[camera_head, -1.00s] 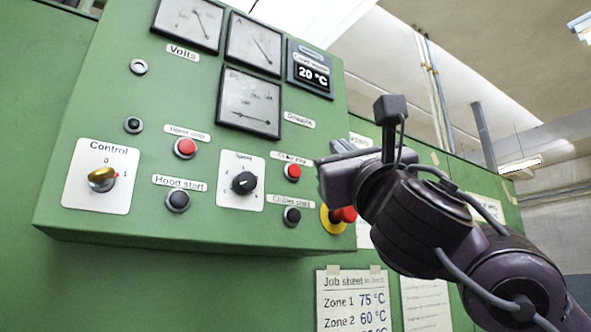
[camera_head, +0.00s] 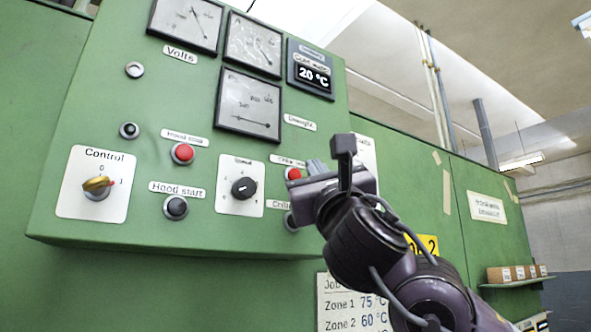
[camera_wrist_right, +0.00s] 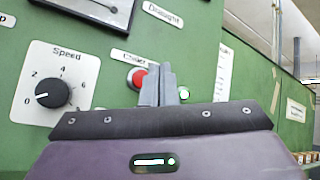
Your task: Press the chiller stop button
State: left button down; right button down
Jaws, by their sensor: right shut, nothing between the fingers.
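The chiller stop button is a red round button (camera_head: 294,173) under a partly hidden label on the green control panel (camera_head: 150,110). My right gripper (camera_head: 312,167) is shut and empty, its fingertips just right of the button in the head view. In the right wrist view the red button (camera_wrist_right: 138,78) shows just left of and behind the shut fingers (camera_wrist_right: 157,84), which cover its right part. I cannot tell whether they touch it. The chiller start button (camera_head: 290,222) below is partly hidden by my gripper. My left gripper is not in view.
The speed knob (camera_head: 243,188) is left of the gripper. The red hood stop button (camera_head: 182,153), hood start button (camera_head: 176,207) and control switch (camera_head: 97,186) are further left. A chiller display (camera_head: 313,73) reads 20 °C. A job sheet (camera_head: 350,305) hangs below.

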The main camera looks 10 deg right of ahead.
jog(key=shift+w+a, duration=0.35)
jog(key=shift+w, duration=0.55)
jog(key=shift+w, duration=0.1)
dwell(1.4)
jog(key=shift+w+a+b, duration=0.2)
jog(key=shift+w+b, duration=0.1)
jog(key=shift+w, duration=0.35)
dwell(0.8)
jog(key=shift+s+b, duration=0.1)
jog(key=shift+b, duration=0.2)
jog(key=shift+s+d+b, duration=0.15)
jog(key=shift+s+b, duration=0.3)
jog(key=shift+s, duration=0.15)
